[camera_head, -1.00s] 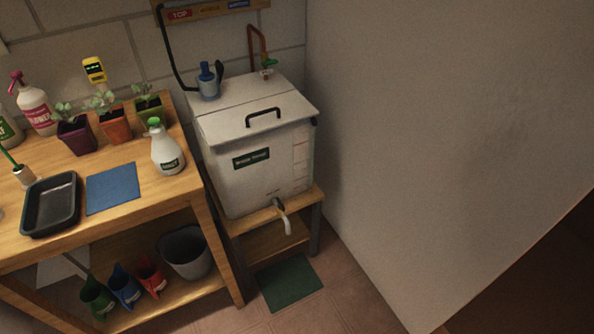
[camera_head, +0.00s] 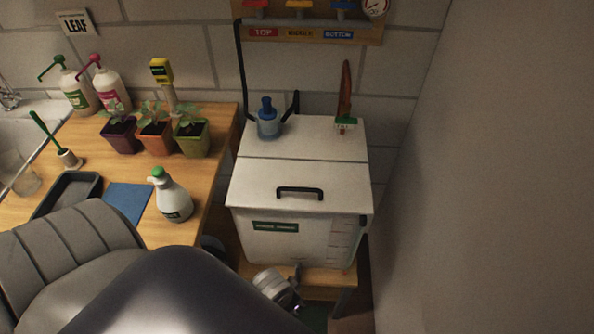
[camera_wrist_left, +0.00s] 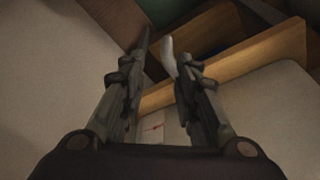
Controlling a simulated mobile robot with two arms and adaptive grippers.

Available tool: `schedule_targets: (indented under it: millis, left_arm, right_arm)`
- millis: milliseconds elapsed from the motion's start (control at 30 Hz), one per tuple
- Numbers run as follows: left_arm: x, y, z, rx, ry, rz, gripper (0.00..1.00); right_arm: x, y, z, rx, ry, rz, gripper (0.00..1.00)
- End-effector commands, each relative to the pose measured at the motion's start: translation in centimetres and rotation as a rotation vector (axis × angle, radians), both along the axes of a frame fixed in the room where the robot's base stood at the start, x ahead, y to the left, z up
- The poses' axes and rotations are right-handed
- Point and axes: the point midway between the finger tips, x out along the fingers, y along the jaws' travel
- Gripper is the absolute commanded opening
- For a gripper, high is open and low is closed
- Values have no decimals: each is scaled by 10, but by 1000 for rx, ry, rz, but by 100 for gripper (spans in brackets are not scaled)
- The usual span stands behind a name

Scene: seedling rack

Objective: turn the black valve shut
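The white tank (camera_head: 300,180) stands on a wooden stand. No black valve handle shows clearly in the current views. A pale curved spout (camera_wrist_left: 169,57) shows in the left wrist view beside the tip of one finger. I cannot tell whether they touch. My left gripper (camera_wrist_left: 163,55) has its two dark fingers apart, with nothing clearly held between them. In the head view my left arm comes in from the lower left, and its silver wrist part (camera_head: 273,286) is low in front of the tank. The arm hides the area below. My right gripper is not in view.
A wooden bench (camera_head: 215,185) at left holds potted seedlings (camera_head: 154,135), a spray bottle (camera_head: 172,195) and a blue mat (camera_head: 128,201). A plain wall (camera_head: 480,180) closes in on the right.

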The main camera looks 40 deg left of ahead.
Motion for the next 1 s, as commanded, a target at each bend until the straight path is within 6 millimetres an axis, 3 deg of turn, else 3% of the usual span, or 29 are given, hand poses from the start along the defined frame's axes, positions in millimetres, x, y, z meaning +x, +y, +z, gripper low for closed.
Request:
schedule_targets:
  millis: [33,167,333,400,567,733,1000]
  left_arm:
    - [5,-2,21,-4,-11,0,29]
    - [13,-8,64,-19,-26,5,29]
    - [25,-23,125,-64,-38,25,29]
    - [30,-33,136,-94,-26,48,29]
    - [40,-47,139,-138,26,116,29]
    - [51,-43,128,-142,103,237,29]
    - [67,13,104,-57,218,557,29]
  right_arm:
    - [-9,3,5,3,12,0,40]
    - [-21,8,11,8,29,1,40]
    - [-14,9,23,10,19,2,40]
    - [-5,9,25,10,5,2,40]
    - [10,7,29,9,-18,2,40]
    - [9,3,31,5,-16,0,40]
    - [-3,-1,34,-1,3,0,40]
